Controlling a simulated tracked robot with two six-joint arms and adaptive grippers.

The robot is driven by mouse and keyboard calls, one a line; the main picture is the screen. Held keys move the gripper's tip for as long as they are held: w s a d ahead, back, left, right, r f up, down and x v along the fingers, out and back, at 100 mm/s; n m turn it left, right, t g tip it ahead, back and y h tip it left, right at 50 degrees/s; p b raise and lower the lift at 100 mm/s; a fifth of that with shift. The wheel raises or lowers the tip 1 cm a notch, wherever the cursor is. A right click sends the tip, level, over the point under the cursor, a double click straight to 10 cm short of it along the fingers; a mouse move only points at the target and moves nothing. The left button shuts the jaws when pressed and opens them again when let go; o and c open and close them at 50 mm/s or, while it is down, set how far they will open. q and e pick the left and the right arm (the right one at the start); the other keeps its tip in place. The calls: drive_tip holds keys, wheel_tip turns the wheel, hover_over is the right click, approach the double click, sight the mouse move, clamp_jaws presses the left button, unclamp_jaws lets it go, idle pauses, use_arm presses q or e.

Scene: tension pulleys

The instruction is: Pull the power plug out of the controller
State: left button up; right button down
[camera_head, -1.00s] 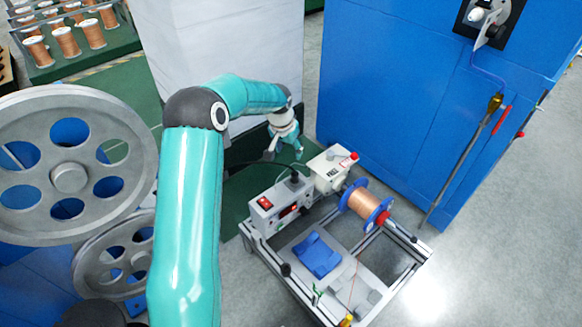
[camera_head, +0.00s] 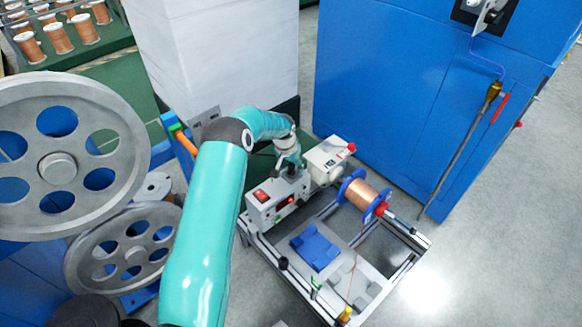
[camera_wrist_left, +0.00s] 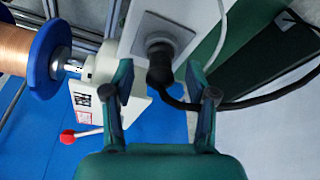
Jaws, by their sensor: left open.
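The controller (camera_head: 262,208) is a light grey box with a red switch and a red display, on a wheeled frame. In the left wrist view its pale top (camera_wrist_left: 190,18) has a square grey socket plate (camera_wrist_left: 172,32). The black power plug (camera_wrist_left: 159,66) sits in that socket, and its black cable (camera_wrist_left: 235,104) runs off to the right. My left gripper (camera_wrist_left: 160,76) is open, with one finger on each side of the plug and gaps visible between. In the head view the left gripper (camera_head: 290,160) is over the controller's rear end and largely hides the plug. My right gripper is not in view.
A beige motor box (camera_head: 326,160) with a red knob and a copper wire spool (camera_head: 362,196) stand close beside the controller. A blue cradle (camera_head: 315,248) lies on the frame. A blue cabinet (camera_head: 400,100) and a white block (camera_head: 215,60) stand behind. Large grey pulleys (camera_head: 60,165) are at left.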

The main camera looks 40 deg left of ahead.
use_arm(q)
drive_tip(key=shift+w+f, duration=0.1)
drive_tip(key=shift+f, duration=0.25)
drive_tip(key=shift+c, duration=0.3)
clamp_jaws()
drive_tip(key=shift+r+p, duration=0.65)
drive_tip(key=shift+r, duration=0.75)
drive_tip(key=shift+r+p, duration=0.8)
drive_tip(key=shift+r, duration=1.15)
